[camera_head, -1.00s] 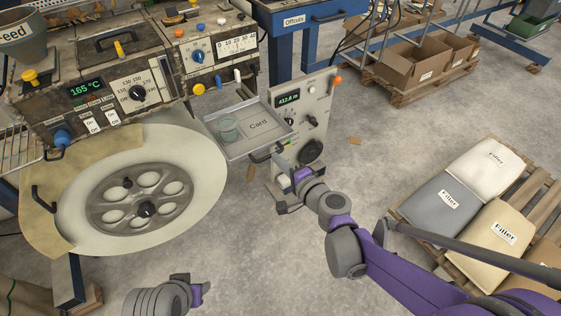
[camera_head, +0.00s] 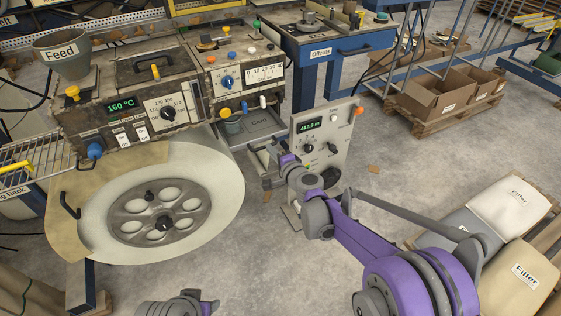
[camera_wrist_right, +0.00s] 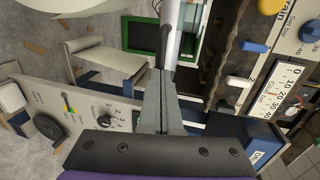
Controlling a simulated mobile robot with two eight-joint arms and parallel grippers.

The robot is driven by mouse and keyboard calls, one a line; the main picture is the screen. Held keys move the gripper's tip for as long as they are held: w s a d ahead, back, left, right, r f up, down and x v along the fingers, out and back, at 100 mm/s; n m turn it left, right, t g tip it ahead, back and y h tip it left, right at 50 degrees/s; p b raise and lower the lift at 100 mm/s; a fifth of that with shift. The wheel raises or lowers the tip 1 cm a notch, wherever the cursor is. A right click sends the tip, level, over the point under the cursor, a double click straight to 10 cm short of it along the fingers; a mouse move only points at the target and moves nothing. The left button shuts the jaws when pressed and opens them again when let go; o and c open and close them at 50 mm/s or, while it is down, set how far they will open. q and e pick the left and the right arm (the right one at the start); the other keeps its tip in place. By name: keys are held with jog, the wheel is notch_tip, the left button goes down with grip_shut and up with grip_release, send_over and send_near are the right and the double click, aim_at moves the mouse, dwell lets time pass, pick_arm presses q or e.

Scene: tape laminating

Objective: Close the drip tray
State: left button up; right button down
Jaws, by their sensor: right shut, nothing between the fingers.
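The control panel with a black dial (camera_head: 322,145) stands close right of the tray. The large pale wheel (camera_head: 225,185) is close on the left. The blue Offcuts bench (camera_head: 345,65) is behind. Filler bags (camera_head: 505,215) lie at the right.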

jog(key=shift+r+x, duration=0.25)
jog(key=shift+x, duration=0.95)
jog(key=shift+w+r, duration=0.1)
jog(key=shift+r, duration=0.05)
jog(key=shift+p, duration=0.3)
